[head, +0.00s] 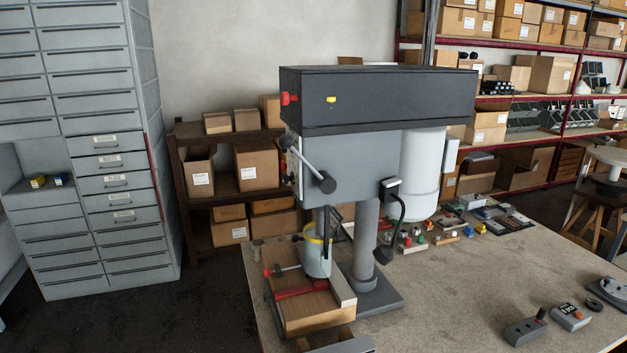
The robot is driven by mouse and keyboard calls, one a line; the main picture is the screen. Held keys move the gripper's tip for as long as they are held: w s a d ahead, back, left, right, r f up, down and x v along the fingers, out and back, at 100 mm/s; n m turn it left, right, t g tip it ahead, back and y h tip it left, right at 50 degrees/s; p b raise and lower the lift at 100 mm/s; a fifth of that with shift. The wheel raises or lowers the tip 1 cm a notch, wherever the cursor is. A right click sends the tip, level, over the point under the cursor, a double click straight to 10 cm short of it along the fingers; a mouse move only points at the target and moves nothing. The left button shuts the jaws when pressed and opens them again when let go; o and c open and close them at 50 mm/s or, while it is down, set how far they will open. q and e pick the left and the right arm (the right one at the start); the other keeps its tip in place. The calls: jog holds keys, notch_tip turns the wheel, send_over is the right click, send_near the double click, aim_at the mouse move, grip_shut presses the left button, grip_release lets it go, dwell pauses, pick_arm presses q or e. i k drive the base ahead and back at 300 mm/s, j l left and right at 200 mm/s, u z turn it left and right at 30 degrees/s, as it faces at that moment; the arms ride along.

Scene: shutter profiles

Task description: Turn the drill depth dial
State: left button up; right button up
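A drill press (345,165) stands on the workbench, with a black top housing and a grey head. A red knob (289,98) and a small yellow part (331,99) sit on the housing. A lever with dark ends (318,176) is on the head's front left. Below the head is a pale cylinder (316,262) with a yellow band (314,240). I cannot tell which part is the depth dial. Neither of my grippers is in view.
A wooden block (312,310) with a red part on it lies under the drill. The workbench (450,290) has free room right of the drill, with small control boxes (525,330) at its front right. Grey drawer cabinets (95,240) stand left, and box-filled shelves behind.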

aim_at(285, 178)
jog(key=i+j+z, duration=0.15)
jog(key=j+z, duration=0.15)
jog(key=j, duration=0.15)
jog(key=i+j+z, duration=0.15)
jog(key=j+z, duration=0.15)
jog(key=j, duration=0.15)
jog(key=j+z, duration=0.3)
jog(key=j, duration=0.2)
jog(key=i, duration=0.05)
